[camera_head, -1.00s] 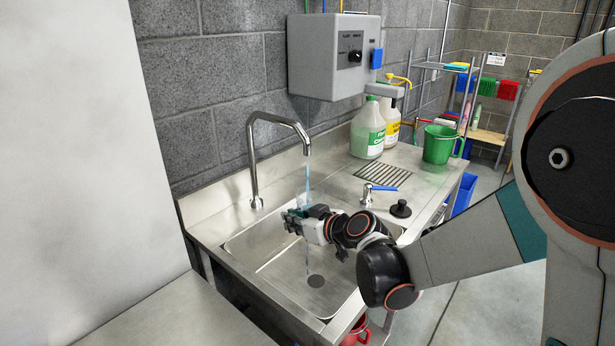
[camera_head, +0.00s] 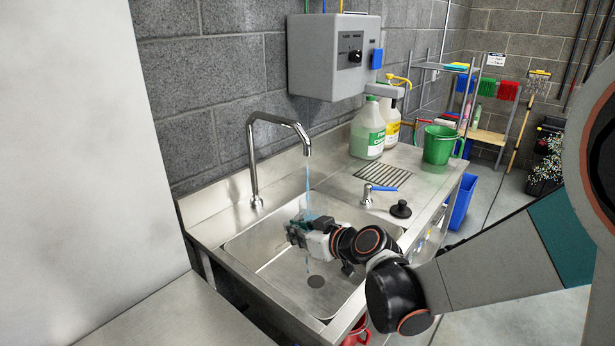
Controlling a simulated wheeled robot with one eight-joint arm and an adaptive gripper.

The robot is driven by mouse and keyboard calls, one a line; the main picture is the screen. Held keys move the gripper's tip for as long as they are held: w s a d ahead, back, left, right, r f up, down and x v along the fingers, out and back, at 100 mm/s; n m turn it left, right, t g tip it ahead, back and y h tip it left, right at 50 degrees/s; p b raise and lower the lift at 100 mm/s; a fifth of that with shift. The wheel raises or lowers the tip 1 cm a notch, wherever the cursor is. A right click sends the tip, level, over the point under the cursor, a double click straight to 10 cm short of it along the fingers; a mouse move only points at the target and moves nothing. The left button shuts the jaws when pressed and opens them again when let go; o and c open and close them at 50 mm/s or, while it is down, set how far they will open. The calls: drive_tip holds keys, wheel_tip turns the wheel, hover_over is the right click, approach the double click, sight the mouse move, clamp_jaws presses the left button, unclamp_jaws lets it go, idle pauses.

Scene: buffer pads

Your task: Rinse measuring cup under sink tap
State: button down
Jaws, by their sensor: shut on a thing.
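The curved metal tap (camera_head: 254,165) stands at the back of the steel sink (camera_head: 275,262), and a thin blue stream of water (camera_head: 307,183) falls from its spout. My gripper (camera_head: 297,232) is over the basin, under the spout, shut on the measuring cup (camera_head: 308,214). Only a small, pale bluish part of the cup shows at the fingers; most of it is hidden or too small to make out. The stream meets the cup and gripper area, and a faint stream continues below toward the round drain (camera_head: 316,281).
Right of the basin, the counter holds a lever fitting (camera_head: 367,195), a black stopper (camera_head: 401,209), a drain grate (camera_head: 383,177), two jugs (camera_head: 368,130) and a green bucket (camera_head: 438,145). A grey control box (camera_head: 335,55) hangs above. The front basin is clear.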

drive_tip(key=s+d, duration=0.3)
drive_tip(key=s, duration=1.2)
drive_tip(key=shift+d+p, duration=0.3)
drive_tip(key=shift+p, duration=0.05)
drive_tip(key=shift+s, duration=0.1)
